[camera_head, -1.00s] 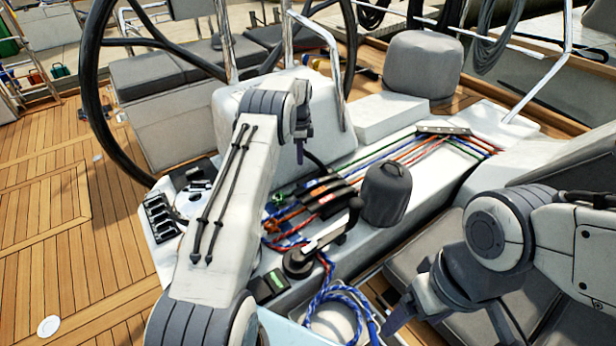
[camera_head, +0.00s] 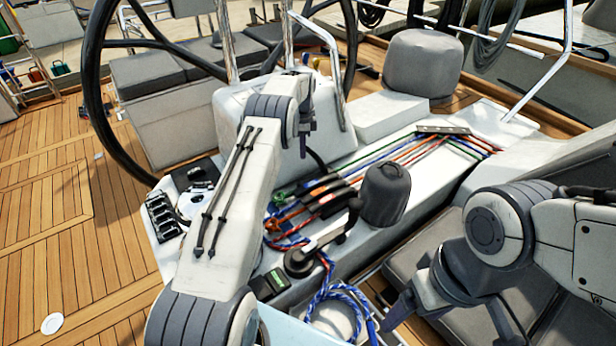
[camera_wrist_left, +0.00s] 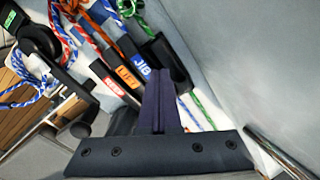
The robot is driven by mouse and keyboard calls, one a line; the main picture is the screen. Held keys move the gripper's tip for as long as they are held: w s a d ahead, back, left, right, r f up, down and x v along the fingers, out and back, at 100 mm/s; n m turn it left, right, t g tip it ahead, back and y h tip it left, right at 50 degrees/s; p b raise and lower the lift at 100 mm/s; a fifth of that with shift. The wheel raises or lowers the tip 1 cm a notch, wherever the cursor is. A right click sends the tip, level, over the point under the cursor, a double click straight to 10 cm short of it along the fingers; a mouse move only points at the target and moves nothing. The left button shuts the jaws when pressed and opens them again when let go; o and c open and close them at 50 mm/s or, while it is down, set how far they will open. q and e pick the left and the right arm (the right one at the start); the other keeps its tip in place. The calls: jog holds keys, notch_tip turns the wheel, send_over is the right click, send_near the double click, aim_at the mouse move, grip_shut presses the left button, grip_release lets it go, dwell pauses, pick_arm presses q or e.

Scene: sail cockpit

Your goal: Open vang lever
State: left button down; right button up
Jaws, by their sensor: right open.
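A row of dark clutch levers (camera_head: 325,192) sits on the white cockpit console, with coloured ropes running through. In the left wrist view the levers carry a red label (camera_wrist_left: 113,87), an orange "LIFT" label (camera_wrist_left: 128,76) and a blue "JIB" label (camera_wrist_left: 141,67). I cannot read a vang label on any of them. My left gripper (camera_head: 303,142) hangs above and behind the levers; its two fingers (camera_wrist_left: 160,85) are together with nothing visible between them, beside the blue-labelled lever in that picture. My right gripper (camera_head: 450,318) is open and empty, low over the grey seat.
Blue rope (camera_head: 335,295) is coiled in front. The steering wheel (camera_head: 95,100) rises at left, and a steel rail (camera_head: 330,60) stands behind my left gripper.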

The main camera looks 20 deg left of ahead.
pick_arm(q)
jog(key=shift+w+d+r+p, duration=0.4)
jog(key=shift+w+r, duration=0.1)
jog(key=shift+w, duration=0.05)
jog(key=s+a+r+p, duration=0.2)
jog(key=s+r+p, duration=0.1)
jog(key=r, duration=0.3)
jog(key=shift+s+p, duration=0.25)
jog(key=shift+p, duration=0.4)
dwell(0.5)
